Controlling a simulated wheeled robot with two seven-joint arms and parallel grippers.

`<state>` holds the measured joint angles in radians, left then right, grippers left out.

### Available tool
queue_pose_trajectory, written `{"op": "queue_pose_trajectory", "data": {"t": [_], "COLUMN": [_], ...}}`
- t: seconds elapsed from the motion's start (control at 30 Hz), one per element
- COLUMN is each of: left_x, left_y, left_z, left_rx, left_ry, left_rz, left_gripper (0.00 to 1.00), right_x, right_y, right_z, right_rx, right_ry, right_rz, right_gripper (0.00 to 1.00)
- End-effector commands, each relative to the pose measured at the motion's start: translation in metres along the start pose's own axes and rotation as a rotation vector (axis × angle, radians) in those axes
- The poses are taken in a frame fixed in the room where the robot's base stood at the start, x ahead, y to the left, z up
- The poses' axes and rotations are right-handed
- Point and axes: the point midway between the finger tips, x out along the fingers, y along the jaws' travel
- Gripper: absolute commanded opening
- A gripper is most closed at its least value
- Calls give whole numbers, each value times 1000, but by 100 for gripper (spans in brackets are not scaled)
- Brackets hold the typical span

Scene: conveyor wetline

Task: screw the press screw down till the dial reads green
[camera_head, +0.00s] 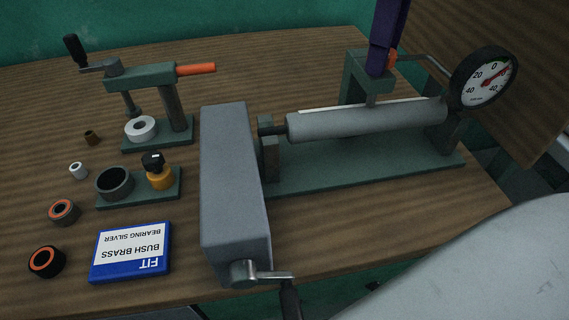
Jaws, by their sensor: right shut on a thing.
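My right gripper (378,68), dark purple, comes down from the top edge and is shut on the top of the press screw (371,99) at the green press frame (355,78). An orange handle end (393,59) shows beside the fingers, which hide the screw's head. The screw's lower end stands over a grey roller (365,121). I cannot make out a green reading. My left gripper is not in view.
A grey box (232,180) with a crank (262,275) stands left of the roller. A smaller press (145,78), rings, bushings and a blue sign (130,252) lie farther left. My pale arm covers the lower right.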

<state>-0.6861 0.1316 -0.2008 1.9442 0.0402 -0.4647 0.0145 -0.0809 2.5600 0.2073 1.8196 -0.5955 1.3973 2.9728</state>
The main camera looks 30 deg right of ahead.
Motion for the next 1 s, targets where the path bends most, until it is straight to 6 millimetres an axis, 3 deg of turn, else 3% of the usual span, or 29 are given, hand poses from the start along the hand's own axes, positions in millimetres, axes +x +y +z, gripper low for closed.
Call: {"op": "queue_pose_trajectory", "data": {"t": [0.03, 0.07, 0.13, 0.47, 1.0], "left_x": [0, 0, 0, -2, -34], "left_y": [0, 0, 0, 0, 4], "left_z": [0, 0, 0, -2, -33], "left_rx": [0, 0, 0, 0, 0], "left_ry": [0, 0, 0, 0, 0], "left_rz": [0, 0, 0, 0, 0], "left_gripper": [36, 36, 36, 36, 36], "right_x": [0, 0, 0, -3, -56], "right_y": [0, 0, 0, 0, 0], "right_z": [0, 0, 0, 0, 0], "right_rx": [0, -1, -1, -1, -1], "right_ry": [0, 0, 0, 0, 0], "right_rz": [-1, -1, -1, 0, 0], "right_gripper": [15, 34, 42, 42, 42]}}
